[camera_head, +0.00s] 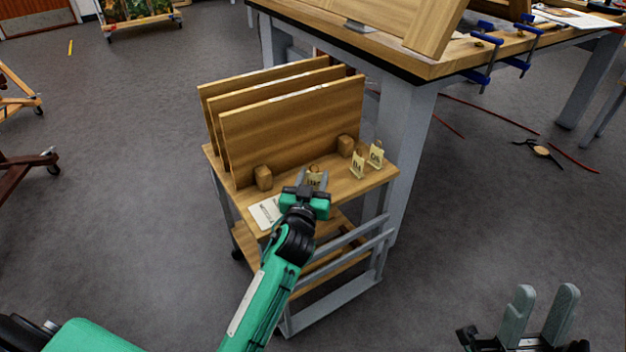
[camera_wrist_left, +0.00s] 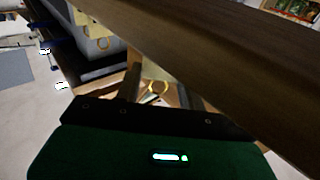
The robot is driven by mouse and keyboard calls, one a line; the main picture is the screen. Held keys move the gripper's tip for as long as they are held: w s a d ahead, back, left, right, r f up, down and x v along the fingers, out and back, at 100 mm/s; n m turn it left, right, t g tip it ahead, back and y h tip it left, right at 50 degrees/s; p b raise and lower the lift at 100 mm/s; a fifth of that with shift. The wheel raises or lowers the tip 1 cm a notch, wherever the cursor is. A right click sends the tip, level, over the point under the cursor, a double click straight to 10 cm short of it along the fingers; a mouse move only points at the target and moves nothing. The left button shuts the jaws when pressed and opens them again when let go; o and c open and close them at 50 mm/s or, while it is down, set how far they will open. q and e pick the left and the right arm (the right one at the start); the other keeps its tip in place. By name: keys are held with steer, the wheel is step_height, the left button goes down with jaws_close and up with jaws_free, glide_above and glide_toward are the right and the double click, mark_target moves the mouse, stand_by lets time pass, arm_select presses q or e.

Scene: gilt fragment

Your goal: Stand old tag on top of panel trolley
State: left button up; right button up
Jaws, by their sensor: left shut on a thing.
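The panel trolley (camera_head: 345,192) is a wooden-topped cart with a grey frame, carrying upright wooden panels. My left gripper (camera_head: 314,178) is over the front part of its top, shut on a small cream tag (camera_head: 315,179). The tag looks upright; its lettering is partly hidden by the fingers, and I cannot tell whether it touches the top. In the left wrist view, the tag (camera_wrist_left: 156,74) shows between the fingers with a yellowish ring. Two similar cream tags, one (camera_head: 358,165) and another (camera_head: 376,155), stand to the right. My right gripper (camera_head: 545,305) is open and empty, away from the trolley.
Wooden panels (camera_head: 290,130) stand just behind my left gripper, with wooden blocks (camera_head: 263,178) in front. A white card (camera_head: 266,212) lies at the top's front left. A workbench (camera_head: 400,55) with blue clamps (camera_head: 483,60) stands behind. The floor at left is mostly clear.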

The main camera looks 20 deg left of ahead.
arm_select(q)
steer(key=shift+f, duration=0.1)
steer(key=o, duration=0.9)
